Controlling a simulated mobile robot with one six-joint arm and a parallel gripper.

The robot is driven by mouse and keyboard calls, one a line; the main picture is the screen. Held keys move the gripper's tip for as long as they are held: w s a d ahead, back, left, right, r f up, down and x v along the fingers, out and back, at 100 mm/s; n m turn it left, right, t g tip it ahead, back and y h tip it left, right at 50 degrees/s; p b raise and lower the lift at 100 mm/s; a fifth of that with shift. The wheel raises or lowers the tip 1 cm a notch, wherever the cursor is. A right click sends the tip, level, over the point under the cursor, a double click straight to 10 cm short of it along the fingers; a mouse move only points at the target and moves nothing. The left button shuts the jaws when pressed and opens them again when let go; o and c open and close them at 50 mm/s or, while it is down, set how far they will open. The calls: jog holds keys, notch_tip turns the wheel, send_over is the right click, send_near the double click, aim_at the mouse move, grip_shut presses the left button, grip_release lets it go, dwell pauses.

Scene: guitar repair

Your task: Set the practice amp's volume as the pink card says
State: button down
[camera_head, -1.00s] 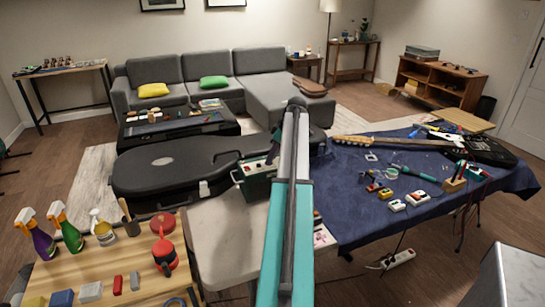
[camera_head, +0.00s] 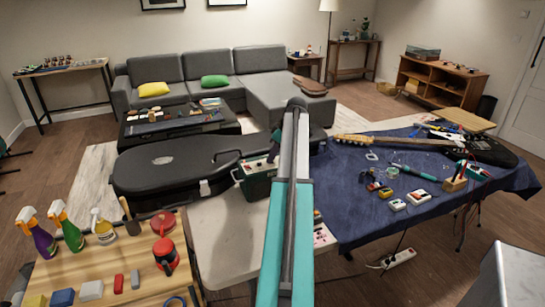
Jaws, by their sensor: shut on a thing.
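The practice amp (camera_head: 257,185) is a small dark green box with a pale top panel. It stands upright at the far end of the light table, left of my arm. My gripper (camera_head: 275,156) is at the amp's top panel, partly hidden by my arm. It is shut on what seems to be a small knob there. The fingertips and the knob's pointer are too small to read. A pale card with pink marks (camera_head: 322,238) lies at the right edge of the light table, partly behind my arm. Its writing cannot be read.
A black guitar case (camera_head: 170,172) lies behind the amp. The blue-covered table (camera_head: 360,215) on the right holds a guitar, pedals and tools. A wooden bench (camera_head: 125,268) at the lower left holds spray bottles and red vessels. The light table (camera_head: 225,240) is bare in front.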

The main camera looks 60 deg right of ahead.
jog(key=shift+a+m, duration=0.1)
jog(key=shift+m, duration=0.2)
jog(key=m, duration=0.1)
jog(key=m+h, duration=0.1)
jog(key=m, duration=0.1)
jog(key=m+h, duration=0.1)
jog(key=m, duration=0.1)
jog(key=shift+a, duration=0.25)
jog(key=m+h, duration=0.1)
jog(key=m, duration=0.1)
jog(key=m+g+p, duration=0.1)
jog(key=m, duration=0.2)
jog(key=shift+w+a+g+h, duration=0.1)
jog(key=shift+w+g+h, duration=0.05)
jog(key=shift+g+h, duration=0.2)
jog(key=shift+m, duration=0.5)
jog(key=c, duration=1.7)
grip_release()
jog(key=shift+r, duration=0.1)
jog(key=shift+b+v, duration=1)
jog(key=shift+v, duration=5.75)
